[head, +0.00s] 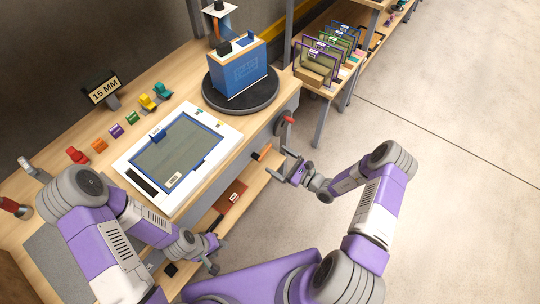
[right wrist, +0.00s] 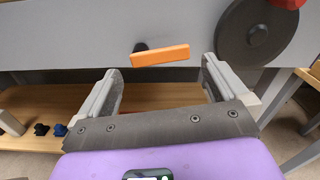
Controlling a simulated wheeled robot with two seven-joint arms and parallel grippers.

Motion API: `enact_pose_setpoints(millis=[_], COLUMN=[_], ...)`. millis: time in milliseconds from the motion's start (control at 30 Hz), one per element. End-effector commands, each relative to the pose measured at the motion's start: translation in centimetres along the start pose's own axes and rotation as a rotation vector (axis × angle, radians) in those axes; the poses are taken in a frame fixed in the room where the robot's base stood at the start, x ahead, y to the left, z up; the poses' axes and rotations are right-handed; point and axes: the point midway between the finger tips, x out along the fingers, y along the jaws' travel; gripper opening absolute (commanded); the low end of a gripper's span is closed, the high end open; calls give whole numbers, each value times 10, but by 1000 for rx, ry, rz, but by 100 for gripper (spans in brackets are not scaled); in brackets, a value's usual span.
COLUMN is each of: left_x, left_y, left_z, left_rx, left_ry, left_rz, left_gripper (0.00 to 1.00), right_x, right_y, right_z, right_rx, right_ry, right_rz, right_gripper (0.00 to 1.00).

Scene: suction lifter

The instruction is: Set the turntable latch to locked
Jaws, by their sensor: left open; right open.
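The turntable (head: 213,97) is a dark round disc at the bench's right end, with a blue box-shaped unit (head: 238,72) on it. An orange lever (head: 262,152), which looks like the latch, sticks out of the bench's front face below. In the right wrist view the orange lever (right wrist: 160,55) lies nearly level, its right end slightly higher, on a dark pivot at its left. My right gripper (head: 283,168) is open and empty, facing the lever, which shows ahead between its fingers without contact. My left gripper (head: 214,248) is open and low by the bench's lower shelf. No lock marking is readable.
A dark handwheel with a red knob (head: 288,120) sits right of the lever; the wheel (right wrist: 255,35) also shows in the right wrist view. A white framed panel (head: 135,175) lies on the bench. A lower shelf (right wrist: 165,95) runs beneath. Open floor lies right.

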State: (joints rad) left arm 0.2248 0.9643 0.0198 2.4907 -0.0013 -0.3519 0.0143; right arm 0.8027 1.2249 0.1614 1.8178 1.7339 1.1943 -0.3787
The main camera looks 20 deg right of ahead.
Motion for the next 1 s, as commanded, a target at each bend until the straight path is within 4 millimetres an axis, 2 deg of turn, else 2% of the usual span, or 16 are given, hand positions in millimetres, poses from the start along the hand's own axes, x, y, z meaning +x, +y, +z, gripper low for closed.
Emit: enact_pose_setpoints(millis=[100, 300, 633, 1000], left_x=[4, 7, 7, 7], left_y=[-2, -3, -3, -3], left_z=[0, 0, 0, 0], left_rx=[0, 0, 0, 0], left_ry=[0, 0, 0, 0], left_rz=[0, 0, 0, 0], left_gripper=[42, 42, 42, 42], right_x=[21, 42, 47, 46], right_y=[1, 1, 1, 1], right_z=[-1, -1, 0, 0], right_rx=[-1, 0, 1, 0], right_ry=[-2, 1, 2, 2], right_rz=[4, 3, 4, 3], right_gripper=[100, 100, 100, 45])
